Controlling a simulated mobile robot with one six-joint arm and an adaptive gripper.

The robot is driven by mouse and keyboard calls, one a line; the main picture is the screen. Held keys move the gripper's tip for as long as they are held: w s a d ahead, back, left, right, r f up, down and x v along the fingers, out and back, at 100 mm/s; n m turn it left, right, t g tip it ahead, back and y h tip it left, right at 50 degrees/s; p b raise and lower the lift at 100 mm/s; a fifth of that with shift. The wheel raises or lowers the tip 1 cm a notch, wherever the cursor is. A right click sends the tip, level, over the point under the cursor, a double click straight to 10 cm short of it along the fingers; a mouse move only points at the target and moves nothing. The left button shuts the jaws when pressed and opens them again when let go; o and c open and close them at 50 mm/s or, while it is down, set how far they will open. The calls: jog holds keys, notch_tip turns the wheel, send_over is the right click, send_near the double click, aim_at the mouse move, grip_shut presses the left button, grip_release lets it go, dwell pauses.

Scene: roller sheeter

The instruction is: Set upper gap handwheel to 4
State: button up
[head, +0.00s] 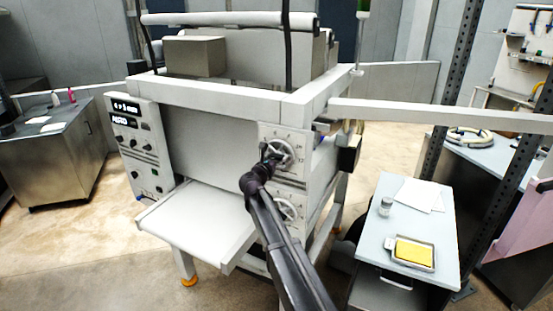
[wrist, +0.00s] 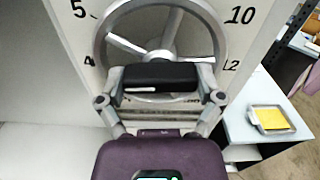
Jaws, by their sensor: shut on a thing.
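The upper gap handwheel (head: 284,147) is a grey spoked wheel on the white panel at the machine's right front. In the wrist view the handwheel (wrist: 101,38) fills the upper middle, with printed 5 and 4 to its left and 10 and 12 to its right. My gripper (head: 267,164) reaches it from below. In the wrist view my gripper (wrist: 160,76) is shut at the wheel's lower part, its dark pads hiding some of the rim and spokes. I cannot tell which number the wheel is set to.
A second handwheel (head: 288,209) sits below on the same panel, close to my arm. A white feed table (head: 195,220) juts out at the left. A side table (head: 385,240) with a yellow-filled tray (head: 413,252) stands at the right.

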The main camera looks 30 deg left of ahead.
jog(key=shift+n, duration=0.5)
jog(key=o, duration=0.9)
jog(key=shift+c, duration=0.2)
jog(key=s, duration=1.2)
dwell(0.5)
